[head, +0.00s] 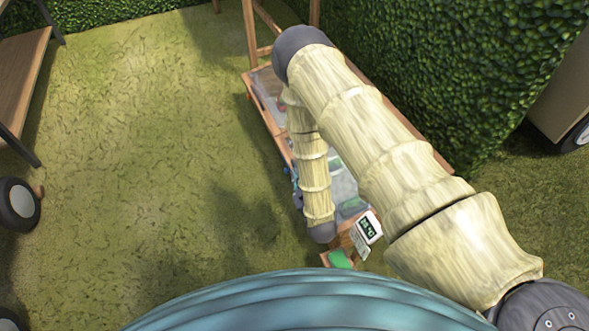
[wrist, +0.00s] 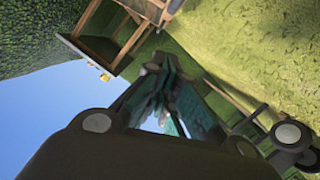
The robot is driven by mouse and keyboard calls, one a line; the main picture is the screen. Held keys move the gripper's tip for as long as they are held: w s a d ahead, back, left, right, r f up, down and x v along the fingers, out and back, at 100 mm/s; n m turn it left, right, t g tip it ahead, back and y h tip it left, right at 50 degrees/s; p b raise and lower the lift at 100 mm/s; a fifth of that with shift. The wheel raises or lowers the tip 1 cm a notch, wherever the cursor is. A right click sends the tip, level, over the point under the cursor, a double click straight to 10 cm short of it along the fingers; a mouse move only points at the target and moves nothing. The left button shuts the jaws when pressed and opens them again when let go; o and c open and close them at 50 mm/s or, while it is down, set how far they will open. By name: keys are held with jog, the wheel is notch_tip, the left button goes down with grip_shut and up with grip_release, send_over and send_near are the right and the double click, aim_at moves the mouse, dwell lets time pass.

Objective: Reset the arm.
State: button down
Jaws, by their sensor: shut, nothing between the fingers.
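My arm reaches in from the lower right of the head view, over a wooden table (head: 440,158), and folds back down toward the front. My gripper (wrist: 160,68) shows in the wrist view, dark and tilted, with its fingers together and nothing held between them. The gripper's fingers cannot be made out in the head view. The wrist view is rolled over, with sky at the left and grass at the upper right.
A green hedge (head: 440,70) stands close behind the table. Items on the table are partly hidden by my arm. A small white sign (head: 368,227) stands at its near end. A wheeled cart (head: 22,75) is at the left. Open grass (head: 150,150) lies between.

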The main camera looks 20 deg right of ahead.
jog(key=shift+s+r, duration=0.1)
jog(key=shift+s, duration=0.35)
jog(key=shift+s+d, duration=0.1)
jog(key=s+d+f+m+g+h, duration=0.1)
jog(key=s+d+f+m+g, duration=0.2)
jog(key=s, duration=0.5)
jog(key=s+d+f+g, duration=0.2)
jog(key=s+f+g, duration=0.2)
jog(key=s+g, duration=0.3)
jog(key=s+r+m+g, duration=0.3)
jog(key=s+g, duration=0.3)
jog(key=s, duration=1.5)
notch_tip(320, 180, up, 25)
jog(key=w+p, duration=0.1)
jog(key=p, duration=2.5)
jog(key=shift+r, duration=0.2)
jog(key=shift+s+d, duration=0.1)
